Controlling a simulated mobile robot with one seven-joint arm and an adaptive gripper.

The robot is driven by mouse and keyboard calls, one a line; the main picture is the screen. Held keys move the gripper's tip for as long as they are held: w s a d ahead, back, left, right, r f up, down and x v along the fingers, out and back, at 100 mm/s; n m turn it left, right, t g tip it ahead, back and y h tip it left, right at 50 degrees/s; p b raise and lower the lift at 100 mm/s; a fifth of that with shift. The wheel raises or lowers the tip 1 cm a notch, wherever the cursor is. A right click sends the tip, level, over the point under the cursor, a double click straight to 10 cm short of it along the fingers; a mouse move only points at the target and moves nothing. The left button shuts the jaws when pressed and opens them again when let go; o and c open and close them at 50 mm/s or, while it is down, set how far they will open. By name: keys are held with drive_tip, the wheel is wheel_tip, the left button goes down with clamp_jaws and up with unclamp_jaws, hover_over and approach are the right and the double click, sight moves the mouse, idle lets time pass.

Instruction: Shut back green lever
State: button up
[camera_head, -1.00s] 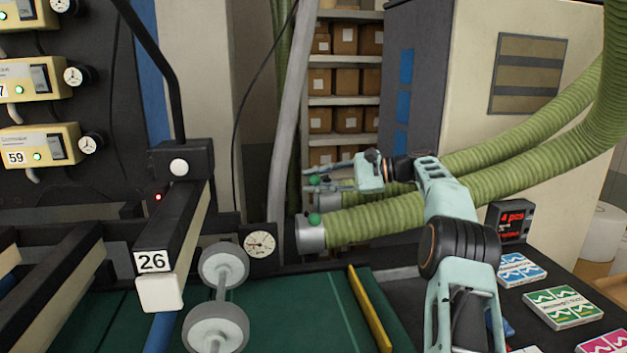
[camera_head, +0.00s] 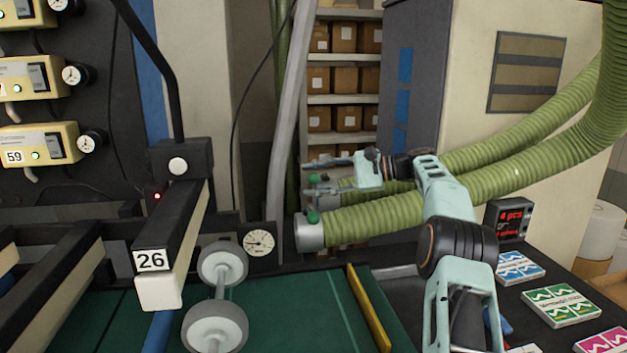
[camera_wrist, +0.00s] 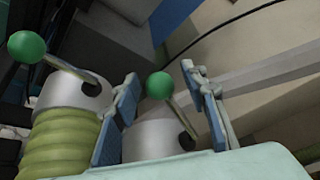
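The back green lever has a round green knob (camera_head: 312,179) on the rear hose's grey end fitting, partly hidden by my gripper in the head view. In the wrist view, its knob (camera_wrist: 159,85) and thin metal arm stand tilted between my fingers, with visible gaps on both sides. My gripper (camera_wrist: 165,110) is open around this lever; it also shows in the head view (camera_head: 328,174). The front lever's green knob (camera_head: 313,217) sits on the nearer hose's fitting (camera_head: 310,236). In the wrist view that front knob (camera_wrist: 27,46) is left of my fingers.
Ribbed green hoses (camera_head: 400,213) run right from the fittings. A slanted grey pole (camera_head: 288,125) and a dial gauge (camera_head: 259,243) stand left of the gripper. A counter display (camera_head: 508,220) and colored cartons (camera_head: 560,305) sit at right. Shelves of boxes are behind.

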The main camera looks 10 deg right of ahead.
drive_tip(key=v, duration=0.7)
drive_tip(key=shift+d, duration=0.25)
